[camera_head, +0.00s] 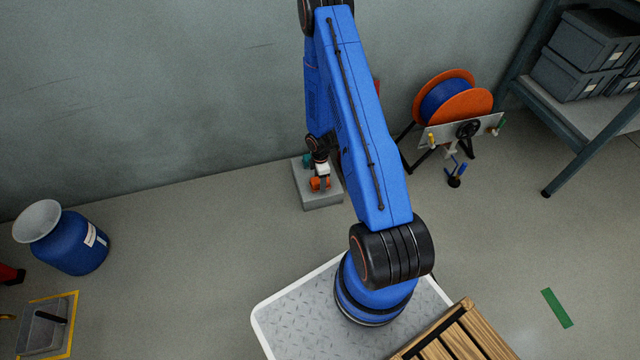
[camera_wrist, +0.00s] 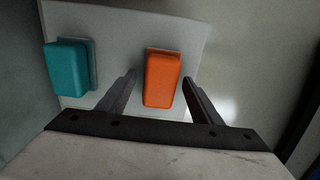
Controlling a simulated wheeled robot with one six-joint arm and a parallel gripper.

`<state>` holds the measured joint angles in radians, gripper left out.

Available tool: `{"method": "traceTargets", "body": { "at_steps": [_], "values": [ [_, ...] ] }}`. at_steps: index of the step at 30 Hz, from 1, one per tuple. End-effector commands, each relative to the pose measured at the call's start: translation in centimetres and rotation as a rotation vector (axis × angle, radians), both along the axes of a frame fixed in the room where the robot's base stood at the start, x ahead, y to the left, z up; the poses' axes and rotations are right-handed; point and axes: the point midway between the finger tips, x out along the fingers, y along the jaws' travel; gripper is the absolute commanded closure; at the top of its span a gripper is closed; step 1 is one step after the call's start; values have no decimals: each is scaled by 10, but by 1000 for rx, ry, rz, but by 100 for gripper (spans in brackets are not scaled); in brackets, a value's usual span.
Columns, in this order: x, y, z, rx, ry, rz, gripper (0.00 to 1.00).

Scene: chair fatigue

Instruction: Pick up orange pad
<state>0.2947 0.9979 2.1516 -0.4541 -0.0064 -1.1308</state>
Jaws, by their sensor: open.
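The orange pad (camera_wrist: 162,80) is a small upright block with rounded edges on a thin base, in the wrist view. My gripper (camera_wrist: 160,82) is open, with one finger on each side of the orange pad; I cannot tell whether either finger touches it. In the head view the orange pad (camera_head: 317,184) shows small at my gripper (camera_head: 320,180), above a grey block by the wall. A teal pad (camera_wrist: 67,68) stands to the left of the orange one, outside the fingers.
Both pads stand on the light top of the grey block (camera_head: 318,203). The wall (camera_head: 150,90) is close behind it. A cable reel (camera_head: 455,100) on a stand is to the right. A blue barrel (camera_head: 75,245) stands at left. The floor between is clear.

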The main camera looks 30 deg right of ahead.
Motion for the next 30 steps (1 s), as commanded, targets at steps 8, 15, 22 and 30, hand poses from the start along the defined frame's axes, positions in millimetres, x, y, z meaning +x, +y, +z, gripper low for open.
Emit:
{"method": "traceTargets", "body": {
  "at_steps": [8, 15, 22, 30],
  "values": [
    [0, 0, 0, 0, 0, 0, 85],
    [0, 0, 0, 0, 0, 1, 85],
    [0, 0, 4, -2, 0, 1, 85],
    [0, -1, 17, -5, -1, -1, 85]
  ]
}}
